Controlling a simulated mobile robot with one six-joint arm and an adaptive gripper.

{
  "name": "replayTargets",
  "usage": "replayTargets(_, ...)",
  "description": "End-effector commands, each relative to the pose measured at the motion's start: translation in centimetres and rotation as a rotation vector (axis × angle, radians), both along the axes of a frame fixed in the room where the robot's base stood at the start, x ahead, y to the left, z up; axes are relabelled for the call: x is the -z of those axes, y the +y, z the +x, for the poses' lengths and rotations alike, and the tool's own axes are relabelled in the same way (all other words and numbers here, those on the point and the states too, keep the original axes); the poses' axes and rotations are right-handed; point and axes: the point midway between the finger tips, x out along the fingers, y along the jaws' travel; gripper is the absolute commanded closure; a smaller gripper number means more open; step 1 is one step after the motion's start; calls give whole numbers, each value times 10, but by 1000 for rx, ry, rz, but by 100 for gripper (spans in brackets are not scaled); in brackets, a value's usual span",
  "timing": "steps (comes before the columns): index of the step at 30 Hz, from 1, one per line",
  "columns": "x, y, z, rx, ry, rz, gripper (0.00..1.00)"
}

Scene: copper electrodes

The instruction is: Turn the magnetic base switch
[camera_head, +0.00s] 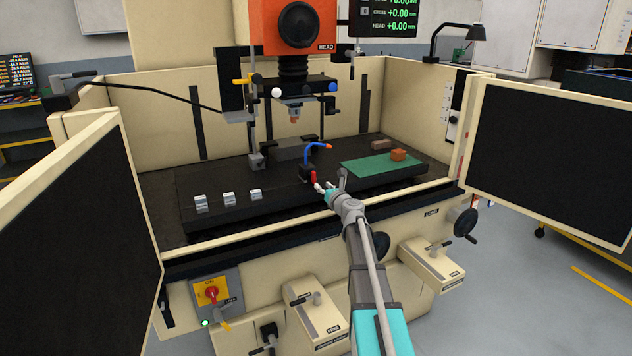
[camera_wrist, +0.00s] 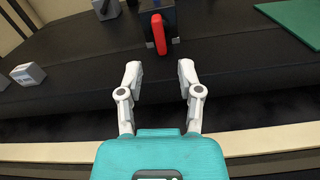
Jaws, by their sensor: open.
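The magnetic base (camera_head: 304,172) is a small dark block near the front edge of the black machine table, with a blue hose (camera_head: 316,152) and orange nozzle above it. Its red switch lever (camera_head: 313,176) faces my side. In the wrist view the red lever (camera_wrist: 159,34) hangs nearly vertical on the front of the dark base (camera_wrist: 172,20), slightly tilted. My gripper (camera_wrist: 160,75) is open and empty, its white fingers spread either side of the lever's line and short of it. In the head view my gripper (camera_head: 323,187) is just in front of the base.
Several small metal blocks (camera_head: 228,197) stand on the table to the left. A green mat (camera_head: 365,172) with a copper-coloured block (camera_head: 398,155) lies to the right. A grey block (camera_head: 292,150) is behind the base. The cream front ledge (camera_wrist: 260,139) runs below my gripper.

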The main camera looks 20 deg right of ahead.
Motion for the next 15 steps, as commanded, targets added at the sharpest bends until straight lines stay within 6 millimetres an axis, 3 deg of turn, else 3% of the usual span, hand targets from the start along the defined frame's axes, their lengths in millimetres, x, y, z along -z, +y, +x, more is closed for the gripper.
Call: replayTargets(15, 0, 2, 46, -1, 0, 0, 53)
